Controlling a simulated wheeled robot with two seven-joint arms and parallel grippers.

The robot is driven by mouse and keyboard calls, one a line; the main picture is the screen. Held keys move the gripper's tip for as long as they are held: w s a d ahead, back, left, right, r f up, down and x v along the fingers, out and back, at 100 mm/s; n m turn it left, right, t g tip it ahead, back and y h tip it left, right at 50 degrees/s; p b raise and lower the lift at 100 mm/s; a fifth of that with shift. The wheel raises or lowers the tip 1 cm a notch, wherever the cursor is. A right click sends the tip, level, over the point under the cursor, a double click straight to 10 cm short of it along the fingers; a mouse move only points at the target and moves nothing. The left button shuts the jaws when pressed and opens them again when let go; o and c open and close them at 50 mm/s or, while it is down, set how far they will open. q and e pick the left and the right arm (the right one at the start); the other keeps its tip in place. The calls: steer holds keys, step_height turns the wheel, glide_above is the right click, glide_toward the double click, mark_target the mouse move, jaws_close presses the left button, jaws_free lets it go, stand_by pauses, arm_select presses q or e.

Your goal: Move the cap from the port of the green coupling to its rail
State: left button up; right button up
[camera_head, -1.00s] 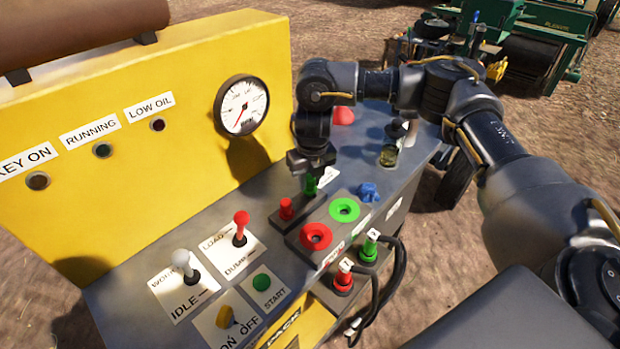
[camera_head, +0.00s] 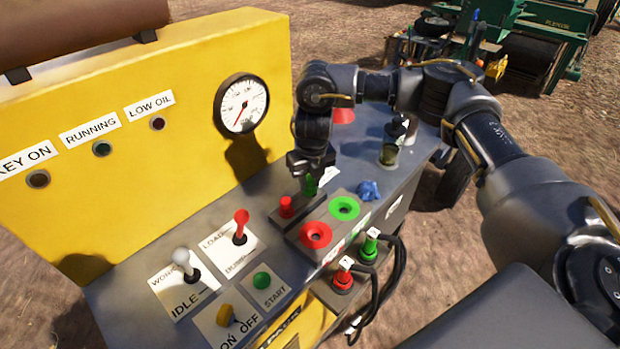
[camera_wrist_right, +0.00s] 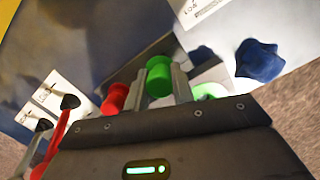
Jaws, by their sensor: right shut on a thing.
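My right gripper (camera_head: 311,172) is shut on the green cap (camera_head: 310,187), which sits at the far end of the dark cap rail (camera_head: 273,219). I cannot tell whether the cap is fully seated. The green cap (camera_wrist_right: 159,80) shows between both fingers in the right wrist view. A red cap (camera_head: 286,206) stands on the near end of the rail, and it also shows in the wrist view (camera_wrist_right: 115,97). The green coupling port (camera_head: 344,208) is uncovered, beside the uncovered red port (camera_head: 316,235). My left gripper is not in view.
Red and green hose plugs (camera_head: 343,275) with black hoses are at the front edge. Levers (camera_head: 240,228) stand to the left.

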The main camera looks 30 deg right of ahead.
steer(key=shift+f, duration=0.75)
stand_by(1.0)
stand_by(0.4)
steer(key=o, duration=1.4)
steer(key=shift+o, duration=0.2)
steer(key=shift+r, duration=0.15)
step_height(320, 180, up, 7)
steer(key=p, duration=0.7)
